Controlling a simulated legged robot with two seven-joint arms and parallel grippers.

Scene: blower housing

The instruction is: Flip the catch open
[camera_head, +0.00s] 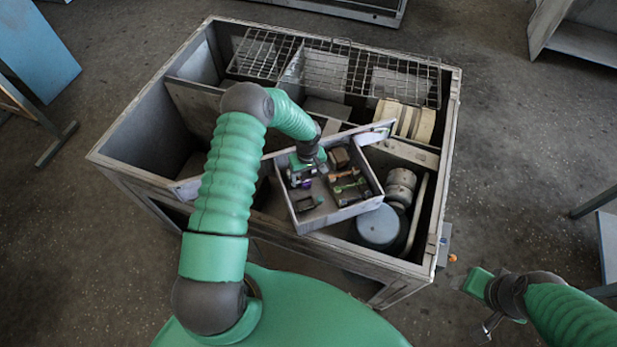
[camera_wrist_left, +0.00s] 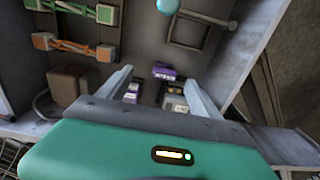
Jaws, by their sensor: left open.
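My left gripper (camera_head: 302,182) reaches down into an open grey box (camera_head: 345,212) inside the large housing. In the left wrist view its two grey fingers (camera_wrist_left: 160,92) stand apart. A small purple-topped part (camera_wrist_left: 163,72) and other small purple and grey parts (camera_wrist_left: 175,102) show between and beyond them; contact cannot be told. A dark rectangular frame (camera_wrist_left: 200,42) and a cyan ball (camera_wrist_left: 168,5) lie farther up. I cannot tell which part is the catch. My right gripper (camera_head: 488,322) hangs at the lower right, outside the housing; its jaw state is unclear.
In the box are green bars (camera_wrist_left: 75,10), orange bars (camera_wrist_left: 70,45) and a brown block (camera_wrist_left: 70,84). The housing (camera_head: 130,170) has high walls. A wire rack (camera_head: 325,67) covers its back; a grey cylinder (camera_head: 378,226) stands right of the box. Floor around is mostly clear.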

